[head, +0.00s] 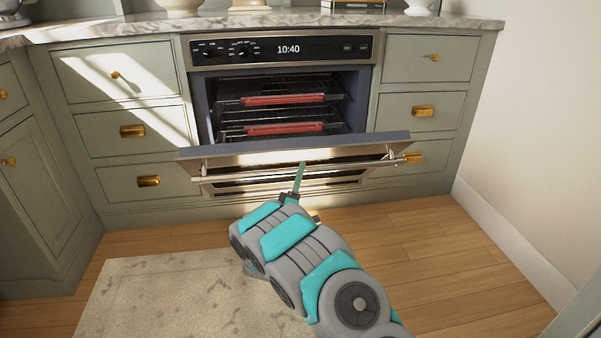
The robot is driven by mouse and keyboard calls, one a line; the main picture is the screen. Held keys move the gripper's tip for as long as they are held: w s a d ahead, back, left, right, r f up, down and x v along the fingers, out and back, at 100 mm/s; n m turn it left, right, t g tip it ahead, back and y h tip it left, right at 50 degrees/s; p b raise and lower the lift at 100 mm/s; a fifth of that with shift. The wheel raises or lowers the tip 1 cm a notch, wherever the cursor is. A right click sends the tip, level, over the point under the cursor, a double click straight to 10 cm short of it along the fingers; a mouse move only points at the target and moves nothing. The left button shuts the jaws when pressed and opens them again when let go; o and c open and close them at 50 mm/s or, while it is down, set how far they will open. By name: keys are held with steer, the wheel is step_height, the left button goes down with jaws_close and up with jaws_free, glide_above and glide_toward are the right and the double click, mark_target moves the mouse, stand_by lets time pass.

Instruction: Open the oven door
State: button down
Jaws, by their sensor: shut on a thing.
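The oven (281,50) is built into the cabinets and its clock reads 10:40. Its door (362,144) is tilted down and outward at the front, and the inside shows above it. A metal handle bar (238,179) runs across the front of the door. My gripper (300,172) reaches the middle of the handle bar and appears shut on it.
Drawers with brass pulls flank the oven at left (112,76) and right (424,62). A marble countertop (130,28) lies above. A pale rug (165,290) and open wooden floor (430,240) lie in front. A white wall (550,120) stands at right.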

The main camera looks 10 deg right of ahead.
steer(key=shift+f, duration=0.2)
steer(key=c, duration=0.8)
jaws_free()
steer(key=shift+c, duration=0.2)
steer(key=shift+o, duration=1.1)
steer(key=shift+r, duration=0.1)
steer(key=v, duration=0.7)
steer(key=shift+s+a, duration=0.25)
steer(key=shift+f, duration=0.3)
